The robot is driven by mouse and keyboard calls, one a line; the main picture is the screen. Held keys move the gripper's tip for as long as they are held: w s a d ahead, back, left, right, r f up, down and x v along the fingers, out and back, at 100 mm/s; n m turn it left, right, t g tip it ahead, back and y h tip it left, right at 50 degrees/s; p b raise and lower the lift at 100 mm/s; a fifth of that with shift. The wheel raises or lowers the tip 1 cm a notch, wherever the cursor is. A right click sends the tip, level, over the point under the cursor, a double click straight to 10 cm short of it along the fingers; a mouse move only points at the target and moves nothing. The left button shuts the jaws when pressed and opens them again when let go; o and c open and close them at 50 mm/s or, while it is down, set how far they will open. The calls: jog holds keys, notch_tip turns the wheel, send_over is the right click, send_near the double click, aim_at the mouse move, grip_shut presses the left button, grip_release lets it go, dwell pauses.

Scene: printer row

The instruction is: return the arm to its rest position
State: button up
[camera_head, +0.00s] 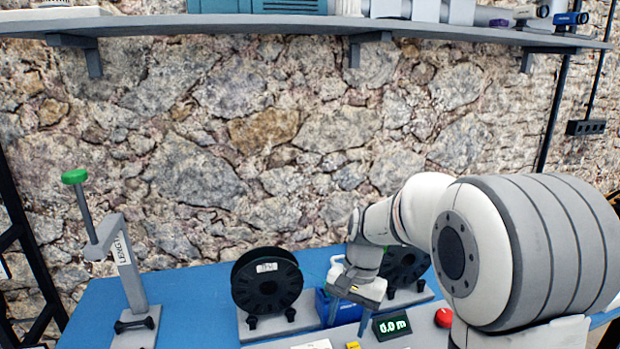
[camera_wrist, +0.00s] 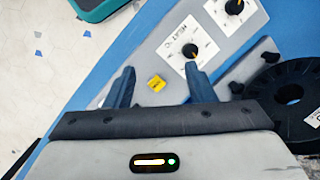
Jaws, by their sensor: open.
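My arm reaches in from the right in the head view, over the blue table (camera_head: 190,300). My gripper (camera_head: 350,318) points down near the table's middle. In the wrist view my gripper (camera_wrist: 158,72) shows two dark blue fingers spread apart. Nothing is held between them. A small yellow block (camera_wrist: 157,83) appears between the fingers, below them on a light grey panel (camera_wrist: 165,50). I cannot tell the height of the fingers above it.
A black spool (camera_head: 267,281) stands left of my gripper; another (camera_head: 403,268) is partly behind my arm. A display (camera_head: 391,325) and red button (camera_head: 443,317) are close by. A green-topped lever stand (camera_head: 125,265) is left. A shelf (camera_head: 300,24) runs above.

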jog(key=s+d+r+n+t+h, duration=0.1)
jog(key=s+d+r+n+t, duration=0.1)
jog(key=s, duration=0.6)
jog(key=s+d+r+n+t+h, duration=0.1)
jog(key=s+d+r+n+t, duration=0.1)
jog(key=s+d, duration=0.3)
jog(key=s+n, duration=0.1)
jog(key=s, duration=0.3)
jog(key=shift+s, duration=0.15)
jog(key=shift+d, duration=0.1)
jog(key=shift+c, duration=0.3)
